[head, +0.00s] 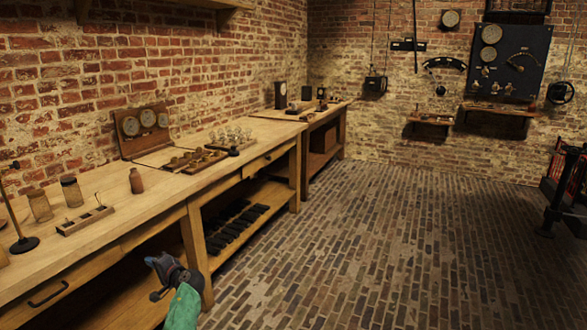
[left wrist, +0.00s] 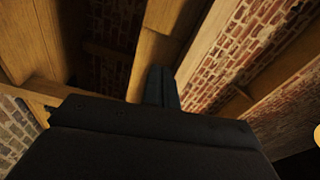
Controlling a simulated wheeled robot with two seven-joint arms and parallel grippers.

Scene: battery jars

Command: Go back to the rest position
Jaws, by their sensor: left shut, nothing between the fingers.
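My left gripper (head: 160,277) shows low in the head view, in front of the long wooden workbench (head: 110,212) and below its top. It is shut and empty. In the left wrist view, the dark gripper body fills the lower middle, and its closed fingers (left wrist: 160,88) point towards wooden beams and brick. My right gripper is not in view. On the bench, two glass jars (head: 72,191) stand at the left, near a small brown bottle (head: 137,182).
A wooden rack (head: 86,221) lies near the bench's front edge. A gauge panel (head: 141,130) and trays of small parts (head: 195,160) stand farther along. A lower shelf (head: 240,215) holds dark blocks. The brick floor (head: 380,250) to the right is clear. A dark metal stand (head: 562,195) is at the right edge.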

